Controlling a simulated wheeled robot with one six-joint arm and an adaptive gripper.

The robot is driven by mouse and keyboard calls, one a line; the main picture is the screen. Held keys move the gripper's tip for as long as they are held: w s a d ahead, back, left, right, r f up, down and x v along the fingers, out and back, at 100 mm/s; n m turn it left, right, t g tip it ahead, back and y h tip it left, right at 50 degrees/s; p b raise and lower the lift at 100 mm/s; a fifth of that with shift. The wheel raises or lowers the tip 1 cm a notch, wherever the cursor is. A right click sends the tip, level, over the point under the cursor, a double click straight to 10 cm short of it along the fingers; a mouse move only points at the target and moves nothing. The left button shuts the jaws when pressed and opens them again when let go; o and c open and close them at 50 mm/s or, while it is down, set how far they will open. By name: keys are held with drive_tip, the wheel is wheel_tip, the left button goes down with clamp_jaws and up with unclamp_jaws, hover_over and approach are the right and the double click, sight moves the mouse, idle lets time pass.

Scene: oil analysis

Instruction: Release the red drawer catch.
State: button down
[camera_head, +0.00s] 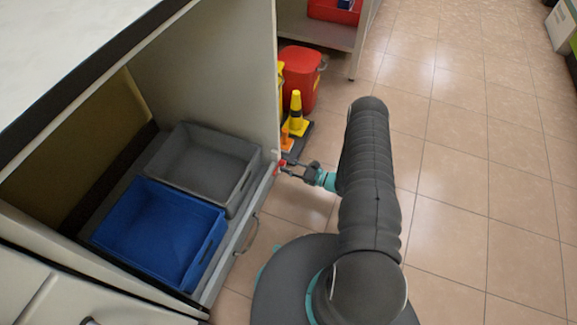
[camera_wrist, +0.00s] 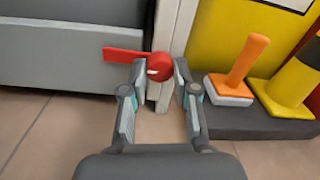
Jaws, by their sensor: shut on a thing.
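The red drawer catch (camera_wrist: 128,56) shows in the wrist view as a red lever pointing left from a round red knob at the cabinet's edge post. In the head view the catch (camera_head: 281,164) is a small red spot at the drawer's right front corner. My gripper (camera_wrist: 160,76) is shut on the round knob, with one fingertip on each side of it. In the head view my gripper (camera_head: 290,168) reaches the catch from the right. The drawer (camera_head: 238,237) has a grey front with a handle and holds a blue bin (camera_head: 165,228) and a grey bin (camera_head: 205,160).
A yellow cone (camera_head: 296,115) and an orange cone (camera_wrist: 247,62) stand on a dark base just right of the catch. A red bin (camera_head: 302,75) stands behind them. The tiled floor (camera_head: 470,200) on the right is clear.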

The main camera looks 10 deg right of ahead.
drive_tip(key=shift+f, duration=0.1)
drive_tip(key=m+b, duration=0.3)
drive_tip(key=m, duration=0.1)
drive_tip(key=shift+f, duration=0.1)
drive_tip(key=m+b, duration=0.1)
drive_tip(key=m, duration=0.3)
drive_tip(key=m+b, duration=0.1)
drive_tip(key=m, duration=0.3)
drive_tip(key=m+b, duration=0.1)
drive_tip(key=m, duration=0.4)
drive_tip(key=shift+r+g+b, duration=0.3)
drive_tip(key=shift+b, duration=0.05)
drive_tip(key=c, duration=0.9)
unclamp_jaws()
